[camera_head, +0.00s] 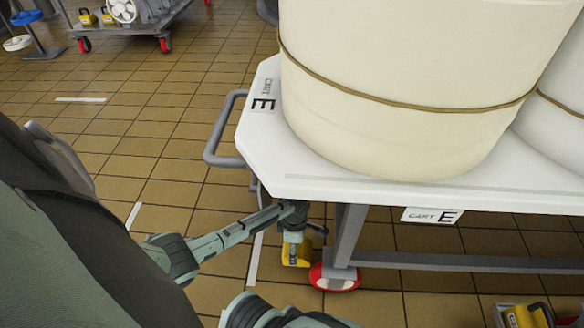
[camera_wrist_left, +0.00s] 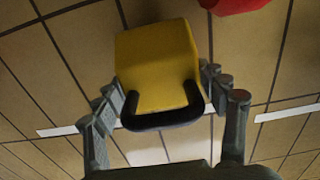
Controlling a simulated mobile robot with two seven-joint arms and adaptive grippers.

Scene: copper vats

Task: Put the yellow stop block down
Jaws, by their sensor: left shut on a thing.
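The yellow stop block (camera_head: 303,254) is beside the red front caster of cart E, under the cart's near left corner. My left gripper (camera_head: 294,234) reaches down from above and is shut on it. In the left wrist view the yellow stop block (camera_wrist_left: 157,65) with its black handle sits between the two fingers of my left gripper (camera_wrist_left: 160,108). Whether the block touches the floor or hangs just above it cannot be told. My right gripper is not in view.
Cart E (camera_head: 330,183) carries large cream vats (camera_head: 420,70). Its red caster (camera_head: 334,277) also shows in the wrist view (camera_wrist_left: 228,5). Another yellow block (camera_head: 527,316) is at the lower right. A far cart (camera_head: 140,30) holds more yellow blocks. Tiled floor left of cart E is clear.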

